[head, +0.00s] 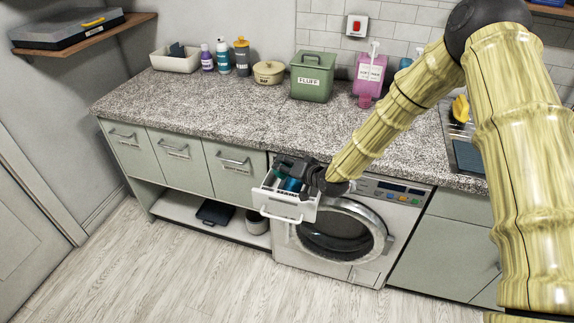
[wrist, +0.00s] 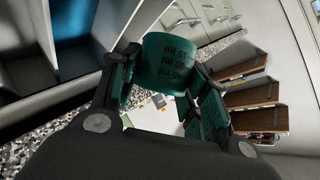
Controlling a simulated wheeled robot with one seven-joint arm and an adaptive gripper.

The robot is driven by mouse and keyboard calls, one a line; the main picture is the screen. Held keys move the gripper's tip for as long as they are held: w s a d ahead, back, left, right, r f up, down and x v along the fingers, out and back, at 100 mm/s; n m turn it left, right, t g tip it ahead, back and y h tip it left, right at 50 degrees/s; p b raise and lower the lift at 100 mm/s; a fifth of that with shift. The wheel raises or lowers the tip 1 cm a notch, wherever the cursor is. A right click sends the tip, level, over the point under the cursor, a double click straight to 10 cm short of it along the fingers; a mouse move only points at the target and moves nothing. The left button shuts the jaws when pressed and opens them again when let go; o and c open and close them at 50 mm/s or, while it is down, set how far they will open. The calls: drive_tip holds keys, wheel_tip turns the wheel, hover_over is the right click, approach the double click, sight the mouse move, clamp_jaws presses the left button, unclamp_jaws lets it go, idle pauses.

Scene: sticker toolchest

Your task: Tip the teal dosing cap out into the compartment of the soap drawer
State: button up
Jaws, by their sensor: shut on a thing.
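The teal dosing cap (wrist: 167,62) is between the pads of my gripper (wrist: 163,85), with dark markings on its side that read upside down in the wrist view. My gripper (head: 292,178) is shut on it, and the cap (head: 291,184) shows as a small teal patch in the head view. The white soap drawer (head: 285,210) is pulled out from the washing machine. My gripper and the cap are over the drawer, partly hiding its inside. The inside of the cap is hidden, so I cannot tell what it holds or whether it is pouring.
The washing machine (head: 348,275) stands under the speckled worktop (head: 200,100). A green FLUFF bin (head: 311,82) and a pink bottle (head: 370,75) stand on the worktop. Cabinet drawers (head: 232,171) are left of the machine. The floor in front is clear.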

drive_tip(key=shift+s+a+r+n+t+h+p, duration=0.15)
drive_tip(key=shift+r+n+h+p, duration=0.1)
drive_tip(key=shift+n+h, duration=0.2)
drive_tip(key=shift+w+a+r+n+t+h+p, duration=0.1)
drive_tip(key=shift+r+n+t+h+p, duration=0.1)
drive_tip(key=shift+n+h, duration=0.2)
drive_tip(key=shift+r+n+t+h+b, duration=0.1)
drive_tip(key=shift+n+t+h+b, duration=0.25)
drive_tip(key=shift+n+h+b, duration=0.7)
drive_tip(key=shift+r+n+h, duration=0.15)
drive_tip(key=shift+n+h, duration=0.15)
drive_tip(key=shift+n, duration=0.4)
